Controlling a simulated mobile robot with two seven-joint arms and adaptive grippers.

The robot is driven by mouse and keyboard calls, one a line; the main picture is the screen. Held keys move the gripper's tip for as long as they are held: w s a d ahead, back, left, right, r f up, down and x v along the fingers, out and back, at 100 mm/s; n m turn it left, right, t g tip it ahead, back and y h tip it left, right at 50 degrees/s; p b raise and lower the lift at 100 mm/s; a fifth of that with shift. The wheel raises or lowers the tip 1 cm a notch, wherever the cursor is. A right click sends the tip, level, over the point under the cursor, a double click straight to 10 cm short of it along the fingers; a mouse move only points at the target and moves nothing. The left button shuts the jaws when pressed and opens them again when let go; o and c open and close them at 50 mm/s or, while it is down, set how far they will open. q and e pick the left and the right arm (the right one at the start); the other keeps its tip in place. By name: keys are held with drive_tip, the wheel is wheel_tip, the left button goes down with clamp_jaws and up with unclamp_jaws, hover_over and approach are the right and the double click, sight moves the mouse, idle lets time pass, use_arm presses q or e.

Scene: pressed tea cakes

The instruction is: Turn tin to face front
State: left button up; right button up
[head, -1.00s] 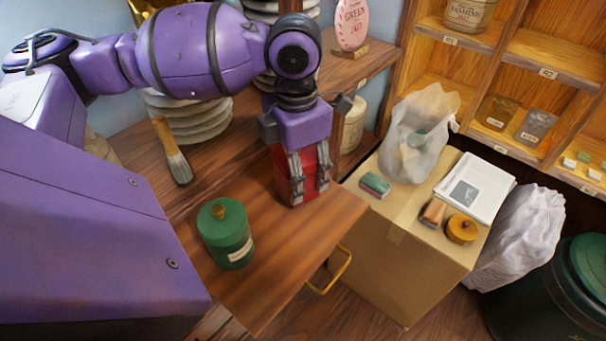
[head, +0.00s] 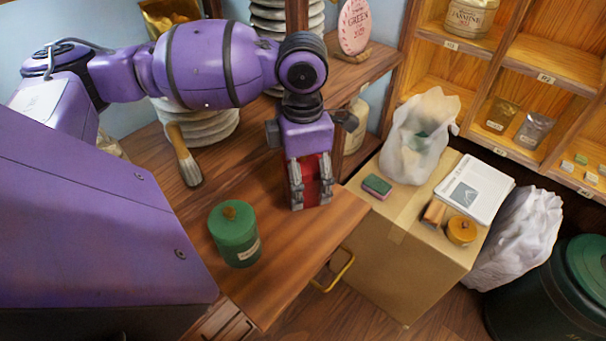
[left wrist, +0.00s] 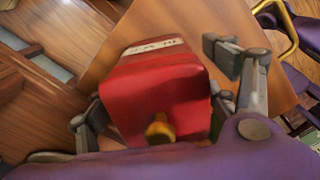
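A red tin (head: 313,182) is at the right part of the wooden counter, its base at or just above the wood. My left gripper (head: 311,188) points down over it, one finger on each side, and appears shut on it. In the left wrist view the red tin (left wrist: 160,90) shows its lid, a yellow knob (left wrist: 159,130) and a pale label (left wrist: 152,47) on the side at the top of the picture. The label does not show in the head view. A green tin (head: 236,240) with a pale label stands to the left. My right gripper is not in view.
A brush (head: 186,160) and stacked tea cakes (head: 210,128) are behind the green tin. A cardboard box (head: 390,262) with a bag (head: 420,150), sponge (head: 377,187) and papers stands at right. The counter's front is mostly clear.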

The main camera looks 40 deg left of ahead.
use_arm(q)
drive_tip(key=shift+r, duration=3.75)
